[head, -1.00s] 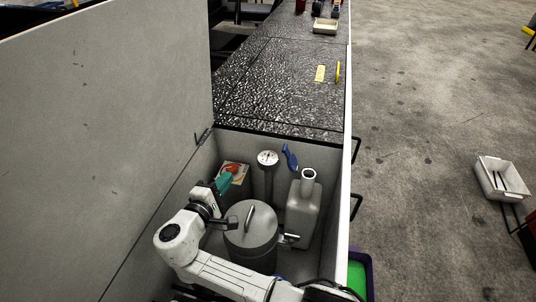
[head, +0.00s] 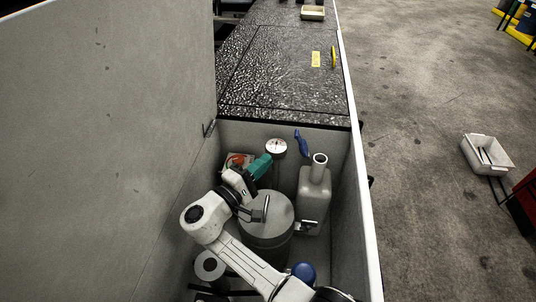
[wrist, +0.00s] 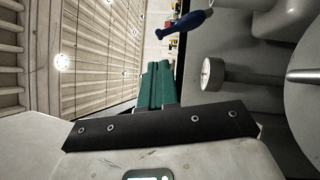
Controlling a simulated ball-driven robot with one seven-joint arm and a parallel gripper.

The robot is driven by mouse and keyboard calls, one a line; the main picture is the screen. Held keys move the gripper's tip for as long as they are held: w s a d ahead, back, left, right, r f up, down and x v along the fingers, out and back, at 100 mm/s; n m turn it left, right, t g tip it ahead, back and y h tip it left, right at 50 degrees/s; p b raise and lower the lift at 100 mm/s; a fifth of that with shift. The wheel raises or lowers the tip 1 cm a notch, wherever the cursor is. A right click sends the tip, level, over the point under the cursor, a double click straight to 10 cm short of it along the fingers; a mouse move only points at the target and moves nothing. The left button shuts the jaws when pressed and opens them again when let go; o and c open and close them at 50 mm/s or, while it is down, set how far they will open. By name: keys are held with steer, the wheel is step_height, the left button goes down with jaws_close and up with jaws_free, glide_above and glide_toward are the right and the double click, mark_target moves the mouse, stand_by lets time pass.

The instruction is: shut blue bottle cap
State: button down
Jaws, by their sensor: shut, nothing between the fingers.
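A round blue cap (head: 303,271) shows low in the head view, at the front of the bin. My arm covers part of the area around it, and I cannot tell whether it is open or shut. My gripper (head: 266,161) has green fingers and is near the back of the bin, well away from the blue cap. In the wrist view the green fingers (wrist: 158,83) lie together with nothing between them. The blue cap does not show in the wrist view.
A grey lidded drum (head: 267,238) stands mid-bin, a grey open-necked bottle (head: 315,187) to its right. A dial gauge (head: 276,147), a blue-handled thing (head: 301,143) and an orange-and-white box (head: 238,159) are at the back. A grey roll (head: 209,266) lies front left. Tall walls enclose them.

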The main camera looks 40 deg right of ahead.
steer(key=p, duration=0.1)
glide_toward(301, 144)
steer(key=w+d+r, duration=0.3)
steer(key=d, duration=0.2)
steer(key=shift+w, duration=0.35)
steer(key=shift+r, duration=0.15)
